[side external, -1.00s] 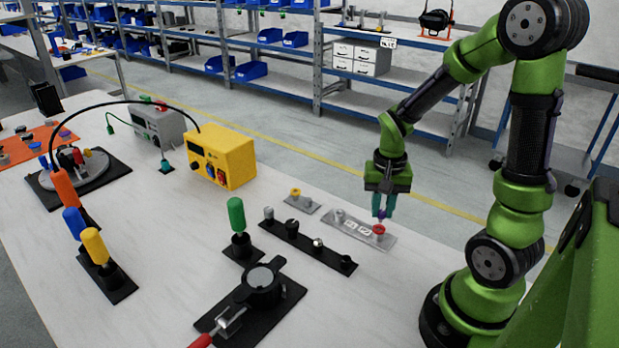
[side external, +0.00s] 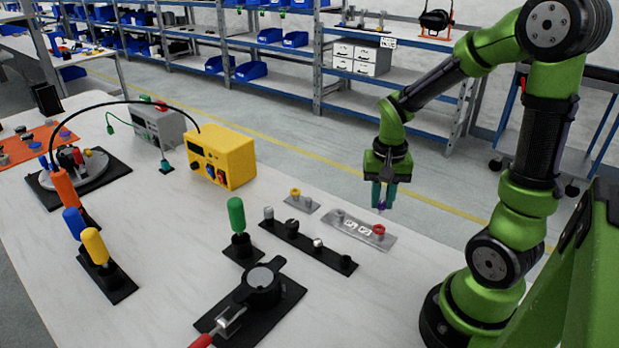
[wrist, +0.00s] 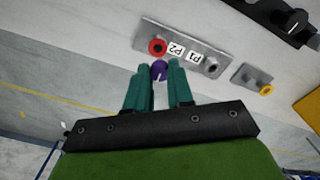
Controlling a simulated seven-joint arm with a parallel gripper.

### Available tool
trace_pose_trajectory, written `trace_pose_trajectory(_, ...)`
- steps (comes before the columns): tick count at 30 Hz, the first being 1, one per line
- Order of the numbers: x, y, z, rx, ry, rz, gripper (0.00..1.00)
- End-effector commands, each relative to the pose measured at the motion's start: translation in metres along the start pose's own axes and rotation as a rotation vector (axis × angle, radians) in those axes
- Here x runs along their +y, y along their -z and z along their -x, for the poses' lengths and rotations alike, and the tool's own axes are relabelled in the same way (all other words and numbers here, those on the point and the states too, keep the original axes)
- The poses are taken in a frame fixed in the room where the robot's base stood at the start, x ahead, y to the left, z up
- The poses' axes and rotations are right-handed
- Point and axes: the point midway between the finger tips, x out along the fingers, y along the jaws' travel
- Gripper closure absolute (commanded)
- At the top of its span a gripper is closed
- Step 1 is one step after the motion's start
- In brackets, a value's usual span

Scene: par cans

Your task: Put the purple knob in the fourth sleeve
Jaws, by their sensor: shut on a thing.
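My gripper (side external: 384,200) is shut on the purple knob (side external: 382,208), which hangs between the fingertips. The wrist view shows the purple knob (wrist: 158,72) there too, with a white line on its top. In the side view it is above and behind the grey plate's red-ringed end, apart from it. A black rail (side external: 305,244) on the table carries a row of several sleeves. Its first spots hold a grey knob (side external: 268,213), a black knob (side external: 292,226) and a silver-topped piece (side external: 318,244). The end sleeve (side external: 346,261) nearest me looks black; its inside is unclear.
The grey plate (side external: 350,229) bears P1 and P2 labels and a red ring (side external: 379,230). A small plate with a yellow ring (side external: 295,192), a green handle (side external: 236,214) and a black clamp fixture (side external: 263,285) stand near the rail. A yellow box (side external: 222,157) stands farther back.

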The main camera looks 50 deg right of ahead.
Motion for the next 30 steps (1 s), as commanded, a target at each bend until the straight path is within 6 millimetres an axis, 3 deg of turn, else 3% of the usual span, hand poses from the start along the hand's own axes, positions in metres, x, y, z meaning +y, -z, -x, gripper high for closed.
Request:
trace_pose_trajectory(9,-0.059,-0.064,-0.006,-0.006,-0.003,0.281,0.98)
trace_pose_trajectory(15,-0.074,-0.091,-0.011,-0.004,-0.003,0.357,0.98)
trace_pose_trajectory(30,-0.073,-0.091,-0.05,-0.004,-0.004,0.334,0.98)
